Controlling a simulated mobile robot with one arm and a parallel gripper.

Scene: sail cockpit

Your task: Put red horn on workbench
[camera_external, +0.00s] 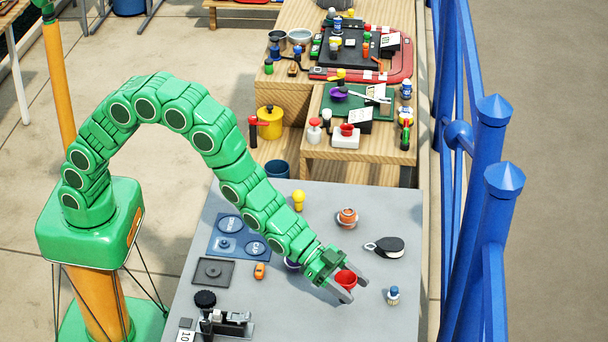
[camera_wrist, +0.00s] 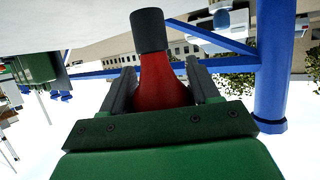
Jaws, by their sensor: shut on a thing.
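My gripper (camera_external: 353,290) is shut on the red horn (camera_external: 346,278), with one grey finger on each side of it. In the external view the horn's flared red mouth faces up, over the right part of a grey tabletop (camera_external: 335,215). In the wrist view the horn (camera_wrist: 163,82) shows as a red cone with a black end, between the fingers (camera_wrist: 160,88). I cannot tell whether the horn touches the grey top. A wooden bench (camera_external: 320,154) stands behind the grey table; neither surface is labelled as the workbench.
Near the gripper are a blue-and-white small item (camera_external: 393,295), a black pulley-like block (camera_external: 388,247) and an orange pot (camera_external: 347,217). A clamp-like device (camera_external: 225,322) stands at the front left. A blue railing (camera_external: 495,200) runs along the right.

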